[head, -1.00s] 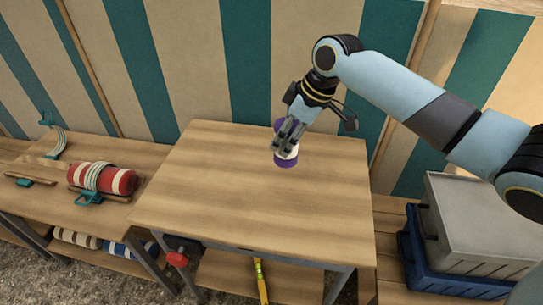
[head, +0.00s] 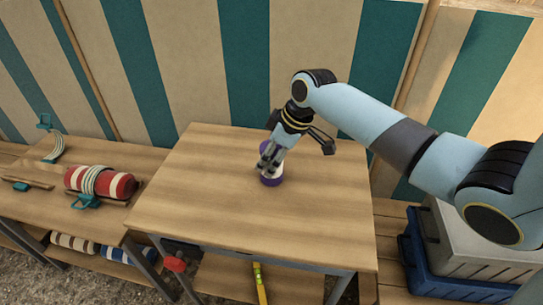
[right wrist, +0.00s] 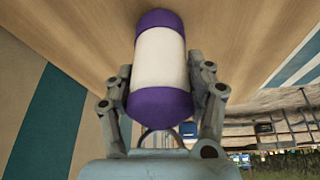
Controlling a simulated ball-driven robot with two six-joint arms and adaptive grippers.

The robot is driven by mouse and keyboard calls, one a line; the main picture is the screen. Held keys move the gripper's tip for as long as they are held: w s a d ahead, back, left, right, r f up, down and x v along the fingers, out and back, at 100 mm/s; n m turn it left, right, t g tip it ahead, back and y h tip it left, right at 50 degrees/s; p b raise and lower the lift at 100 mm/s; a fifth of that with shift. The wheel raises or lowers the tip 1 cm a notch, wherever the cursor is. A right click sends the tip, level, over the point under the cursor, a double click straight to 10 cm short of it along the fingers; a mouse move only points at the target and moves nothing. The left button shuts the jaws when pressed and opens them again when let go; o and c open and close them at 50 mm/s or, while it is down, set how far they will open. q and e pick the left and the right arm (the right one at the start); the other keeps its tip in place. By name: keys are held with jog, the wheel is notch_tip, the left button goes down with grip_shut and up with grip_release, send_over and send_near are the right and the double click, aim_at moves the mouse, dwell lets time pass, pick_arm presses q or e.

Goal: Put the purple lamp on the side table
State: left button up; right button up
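The purple lamp (head: 272,181) has purple ends and a white middle. It is upright over the middle of the wooden side table (head: 210,205), at or just above its top; I cannot tell whether it touches. My right gripper (head: 270,160) reaches down from above and is shut on the lamp. In the right wrist view the lamp (right wrist: 160,58) sits between the two fingers (right wrist: 161,95), one on each side. The fingers hide part of the lamp in the head view. My left gripper is not in view.
A lower bench at left holds a red striped roll (head: 118,185) and teal straps. Grey and blue cases (head: 455,240) are stacked at right. A yellow level (head: 260,283) lies on the shelf below. A striped wall stands behind. The tabletop around the lamp is clear.

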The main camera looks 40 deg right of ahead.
jog(key=o, duration=0.4)
jog(key=p+v, duration=0.2)
jog(key=v, duration=1)
jog(key=shift+s+r, duration=0.1)
jog(key=shift+r, duration=0.05)
